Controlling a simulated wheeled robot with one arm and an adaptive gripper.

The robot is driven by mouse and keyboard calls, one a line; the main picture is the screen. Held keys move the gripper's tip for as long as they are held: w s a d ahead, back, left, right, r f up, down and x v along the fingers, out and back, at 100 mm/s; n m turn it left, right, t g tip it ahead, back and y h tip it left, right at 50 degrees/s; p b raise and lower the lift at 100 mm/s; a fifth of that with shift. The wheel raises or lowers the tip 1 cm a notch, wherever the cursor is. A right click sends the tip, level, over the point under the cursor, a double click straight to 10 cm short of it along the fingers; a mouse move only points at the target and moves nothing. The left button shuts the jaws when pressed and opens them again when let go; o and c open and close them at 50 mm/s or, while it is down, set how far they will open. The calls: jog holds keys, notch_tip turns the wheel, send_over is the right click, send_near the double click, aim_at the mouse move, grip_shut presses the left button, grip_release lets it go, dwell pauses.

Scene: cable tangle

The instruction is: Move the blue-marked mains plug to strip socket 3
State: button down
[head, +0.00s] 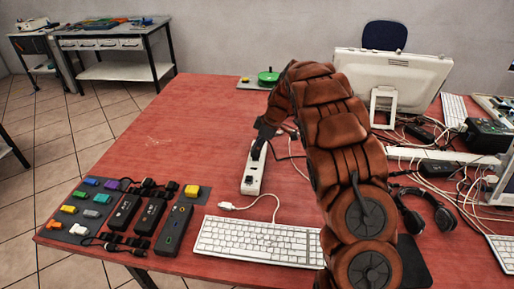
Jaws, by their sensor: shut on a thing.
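My gripper (262,138) hangs over the far half of the white power strip (250,186) near the middle of the table. It points down and is shut on a small dark thing that looks like a plug; no blue mark can be made out on it. I cannot tell whether the plug touches the strip or is seated in a socket. The near end of the strip shows dark socket spots; the far sockets are hidden behind my gripper. The socket numbers are too small to read.
A white keyboard (258,240) and its cable lie in front of the strip. Black adapters (150,215) and coloured blocks lie on a dark mat at the left. Headphones (425,210), a monitor (393,78) and tangled cables fill the right. The table's left middle is clear.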

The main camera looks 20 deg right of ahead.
jog(key=shift+f+b, duration=1.15)
jog(key=shift+b, duration=0.15)
dwell(0.4)
jog(key=c, duration=0.9)
grip_release()
jog(key=shift+o, duration=0.2)
jog(key=shift+r, duration=0.1)
